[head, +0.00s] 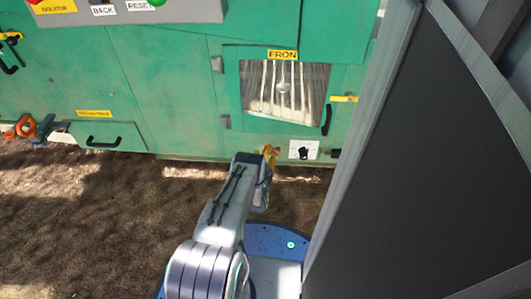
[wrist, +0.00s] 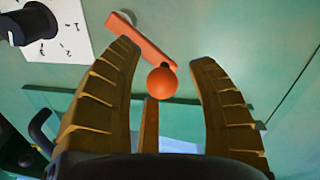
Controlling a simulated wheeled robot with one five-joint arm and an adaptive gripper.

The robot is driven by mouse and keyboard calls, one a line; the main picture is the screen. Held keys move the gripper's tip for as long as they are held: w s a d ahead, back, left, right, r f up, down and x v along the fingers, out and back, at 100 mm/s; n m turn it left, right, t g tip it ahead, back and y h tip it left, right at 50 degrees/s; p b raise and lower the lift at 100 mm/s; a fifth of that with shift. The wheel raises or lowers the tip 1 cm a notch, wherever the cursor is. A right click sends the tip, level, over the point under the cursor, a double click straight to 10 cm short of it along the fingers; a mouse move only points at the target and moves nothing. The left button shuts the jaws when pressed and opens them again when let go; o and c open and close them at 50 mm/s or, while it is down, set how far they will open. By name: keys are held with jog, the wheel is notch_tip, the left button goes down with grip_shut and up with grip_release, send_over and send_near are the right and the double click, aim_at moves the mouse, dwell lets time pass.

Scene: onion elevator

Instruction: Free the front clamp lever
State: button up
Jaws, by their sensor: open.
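The orange clamp lever (wrist: 142,42) shows in the wrist view on the green machine face, with a pale pivot at its upper left end. Its round orange ball knob (wrist: 162,83) lies between the fingers of my gripper (wrist: 164,56). The yellow-brown fingers are spread, with visible gaps on both sides of the ball. In the head view my gripper (head: 268,156) is at the lower front of the machine, below the windowed door (head: 248,95) labelled "FRON". The lever is hard to tell from the fingers there.
A white plate with a black dial (head: 303,151) sits just right of my gripper; it also shows in the wrist view (wrist: 32,25). A large dark panel (head: 420,160) stands close on the right. Another orange fitting (head: 25,127) is at far left. Brown ground (head: 90,220) is open at left.

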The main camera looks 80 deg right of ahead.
jog(key=shift+c, duration=0.5)
grip_shut()
